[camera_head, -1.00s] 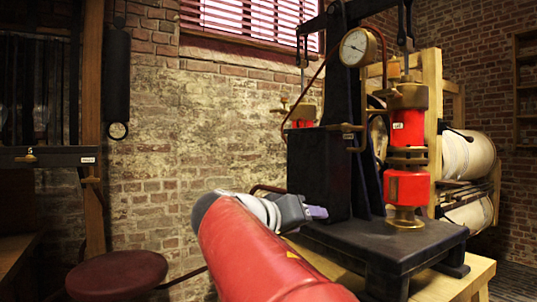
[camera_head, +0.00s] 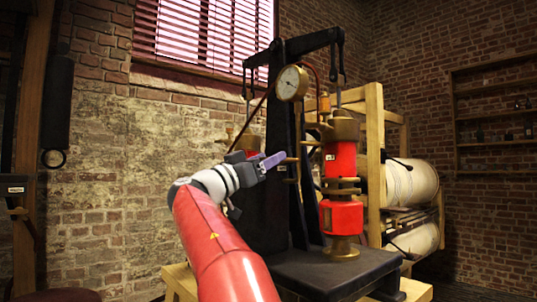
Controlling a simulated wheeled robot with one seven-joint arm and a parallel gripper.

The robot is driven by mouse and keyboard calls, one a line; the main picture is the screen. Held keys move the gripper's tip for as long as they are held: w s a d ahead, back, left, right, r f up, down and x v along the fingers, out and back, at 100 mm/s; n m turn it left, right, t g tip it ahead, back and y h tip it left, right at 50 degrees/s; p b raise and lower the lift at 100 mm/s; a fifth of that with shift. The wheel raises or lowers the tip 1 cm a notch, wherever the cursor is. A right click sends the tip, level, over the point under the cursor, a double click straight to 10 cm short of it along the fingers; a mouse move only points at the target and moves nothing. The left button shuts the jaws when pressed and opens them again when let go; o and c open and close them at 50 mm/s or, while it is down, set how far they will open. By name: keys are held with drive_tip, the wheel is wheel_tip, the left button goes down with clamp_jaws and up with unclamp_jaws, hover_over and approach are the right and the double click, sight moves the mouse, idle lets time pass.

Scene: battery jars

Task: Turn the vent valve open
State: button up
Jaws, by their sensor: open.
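A black stand (camera_head: 268,215) carries a round dial gauge (camera_head: 292,83) and a red and brass cylinder (camera_head: 341,165). A small brass fitting (camera_head: 290,161), with a pale label beside it, sticks out at the stand's upright; it may be the vent valve, but I cannot be sure. My gripper (camera_head: 270,161) is open, with its purple fingertip just left of this fitting. I cannot tell whether they touch.
A wooden rack (camera_head: 376,165) with large pale rolls (camera_head: 408,183) stands behind at the right. The stand's black base (camera_head: 318,273) rests on a wooden bench (camera_head: 180,280). A brick wall (camera_head: 130,170) is behind, with shelves (camera_head: 495,145) at the far right.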

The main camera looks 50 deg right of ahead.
drive_tip(key=shift+d+r, duration=0.25)
drive_tip(key=shift+d, duration=0.4)
drive_tip(key=c, duration=0.7)
